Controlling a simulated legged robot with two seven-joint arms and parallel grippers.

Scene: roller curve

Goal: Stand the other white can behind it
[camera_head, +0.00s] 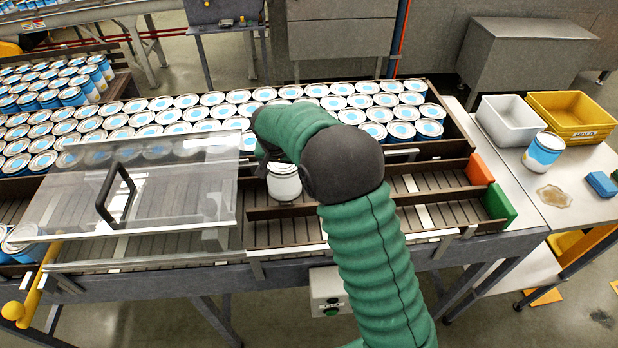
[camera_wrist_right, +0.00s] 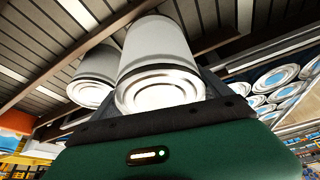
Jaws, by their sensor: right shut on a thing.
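My right gripper (camera_head: 265,163) is at the left of a plain white can (camera_head: 284,184) over the roller lanes. It is shut on this can, which also fills the middle of the right wrist view (camera_wrist_right: 158,62). A second white can (camera_wrist_right: 92,76) shows just past it in the right wrist view, a little apart. In the head view I do not see this second can; my green arm and its dark joint likely cover it. I cannot tell whether the held can touches the rollers. My left gripper is not in view.
Many blue-and-white cans (camera_head: 240,97) fill the lanes at the back. A clear cover with a black handle (camera_head: 115,195) lies over the left lanes. Orange (camera_head: 480,170) and green (camera_head: 499,204) blocks end the right lanes. A side table holds a can (camera_head: 543,151) and bins.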

